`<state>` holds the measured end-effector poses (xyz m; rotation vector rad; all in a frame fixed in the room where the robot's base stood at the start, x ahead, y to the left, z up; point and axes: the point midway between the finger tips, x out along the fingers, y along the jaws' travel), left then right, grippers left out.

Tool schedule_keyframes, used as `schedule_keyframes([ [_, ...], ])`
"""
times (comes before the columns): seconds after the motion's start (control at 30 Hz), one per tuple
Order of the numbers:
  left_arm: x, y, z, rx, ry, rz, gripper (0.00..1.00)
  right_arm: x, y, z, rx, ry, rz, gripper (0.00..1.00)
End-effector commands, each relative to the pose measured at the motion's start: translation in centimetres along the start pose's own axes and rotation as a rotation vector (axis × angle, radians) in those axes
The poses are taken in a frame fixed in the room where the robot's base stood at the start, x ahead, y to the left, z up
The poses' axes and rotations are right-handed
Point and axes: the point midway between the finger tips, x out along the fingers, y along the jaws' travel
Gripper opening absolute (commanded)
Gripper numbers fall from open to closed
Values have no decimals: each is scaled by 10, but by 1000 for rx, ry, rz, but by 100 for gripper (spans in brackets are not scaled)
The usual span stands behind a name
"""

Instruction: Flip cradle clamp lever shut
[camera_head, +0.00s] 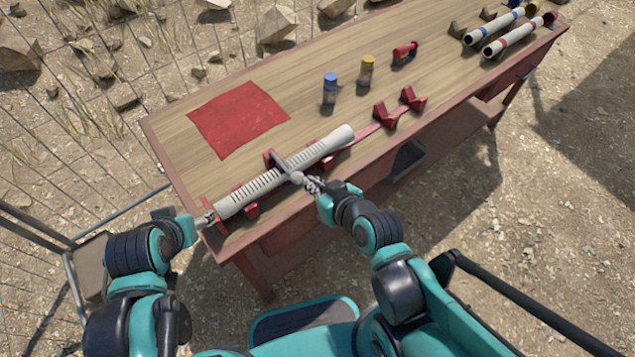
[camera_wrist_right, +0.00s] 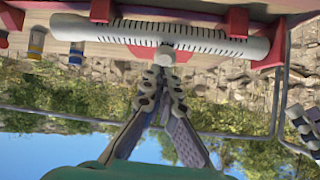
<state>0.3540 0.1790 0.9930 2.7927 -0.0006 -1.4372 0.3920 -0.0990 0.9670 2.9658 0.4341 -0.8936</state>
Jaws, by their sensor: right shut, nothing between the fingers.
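A pale ribbed tube (camera_head: 326,147) lies in a red cradle (camera_head: 250,210) along the table's near edge. The grey clamp lever (camera_head: 284,164) lies across the tube's middle, its rounded end (camera_head: 297,178) on my side. My right gripper (camera_head: 311,184) is shut and empty, right at that end. In the right wrist view, the shut fingertips (camera_wrist_right: 163,75) are just short of the lever end (camera_wrist_right: 165,55), in front of the tube (camera_wrist_right: 215,40); contact is unclear. My left gripper (camera_head: 207,218) is at the tube's left end; its fingers are too small to read.
A red mat (camera_head: 238,118) lies on the wooden table (camera_head: 300,75). Beyond the tube stand a blue-capped jar (camera_head: 330,90) and a yellow-capped jar (camera_head: 367,72). Empty red supports (camera_head: 385,115) are to the right, and striped tubes (camera_head: 512,37) lie at the far right.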

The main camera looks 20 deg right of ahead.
Motion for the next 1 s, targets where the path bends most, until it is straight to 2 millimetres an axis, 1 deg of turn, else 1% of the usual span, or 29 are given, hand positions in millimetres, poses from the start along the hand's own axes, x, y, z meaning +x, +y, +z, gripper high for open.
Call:
schedule_keyframes([
  [0.2, -1, 0, 0, 0, 0, 0, 64, -17, 0, -6, 2, 23, 5, 0],
  [0.43, -1, 0, -1, 0, 0, 0, 64, -29, 0, -9, 2, 39, 8, 0],
  [0.67, -1, 0, -1, 0, 0, 0, 64, -34, 0, -11, 3, 46, 10, 0],
  [1.0, -1, 0, -1, 0, 0, 0, 64, -34, 0, -11, 3, 47, 9, 0],
])
